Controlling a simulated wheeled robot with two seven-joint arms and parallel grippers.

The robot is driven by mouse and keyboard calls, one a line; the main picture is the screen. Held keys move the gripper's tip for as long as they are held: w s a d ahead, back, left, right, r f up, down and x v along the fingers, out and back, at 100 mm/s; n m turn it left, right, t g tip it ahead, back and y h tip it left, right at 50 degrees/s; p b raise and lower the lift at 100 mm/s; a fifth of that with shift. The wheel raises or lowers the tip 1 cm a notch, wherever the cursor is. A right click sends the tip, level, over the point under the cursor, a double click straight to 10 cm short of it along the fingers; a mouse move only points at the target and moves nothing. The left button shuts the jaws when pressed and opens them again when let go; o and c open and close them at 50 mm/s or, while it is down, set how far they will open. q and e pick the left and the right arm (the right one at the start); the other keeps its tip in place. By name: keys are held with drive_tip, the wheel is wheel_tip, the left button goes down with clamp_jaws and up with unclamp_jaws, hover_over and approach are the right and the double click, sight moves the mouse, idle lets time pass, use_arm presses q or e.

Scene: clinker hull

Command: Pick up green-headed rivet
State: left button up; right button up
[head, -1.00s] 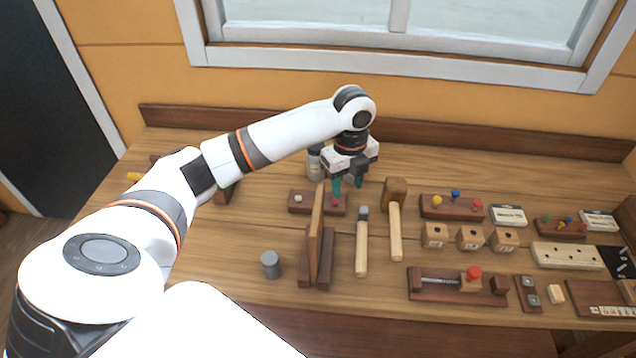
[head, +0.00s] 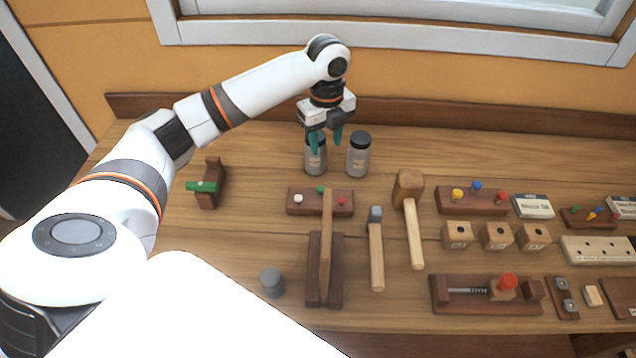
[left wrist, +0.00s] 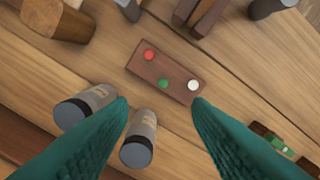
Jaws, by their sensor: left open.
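The green-headed rivet (head: 320,189) sits in a dark wooden block (head: 310,205), between a white-headed rivet (head: 298,199) and a red-headed rivet (head: 342,200). In the left wrist view the green head (left wrist: 163,84) shows beyond and between my fingertips, with nothing covering it. My left gripper (head: 326,146) is open and empty, with its teal fingers pointing down. It is above the bench, behind the block in the head view, and apart from the rivet. My right gripper is not in view.
Two grey dark-capped jars (head: 358,155) (head: 315,160) stand behind the block, close to the left gripper. A mallet (head: 414,235) lies to the right. A stand with a green bar (head: 208,195) is at left.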

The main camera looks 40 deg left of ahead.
use_arm(q)
wheel_tip(320, 180, down, 4)
drive_tip(key=b, duration=0.3)
drive_tip(key=p, duration=0.1)
hover_over(321, 189)
drive_tip(key=f, duration=0.7)
drive_tip(key=shift+w+d, duration=0.25)
drive_tip(key=f, duration=0.1)
drive_tip(key=f+p, duration=0.1)
drive_tip(key=f, duration=0.1)
drive_tip(key=f+p, duration=0.1)
drive_tip(key=shift+s+a+f, duration=0.25)
drive_tip(key=shift+f, duration=0.45)
clamp_jaws()
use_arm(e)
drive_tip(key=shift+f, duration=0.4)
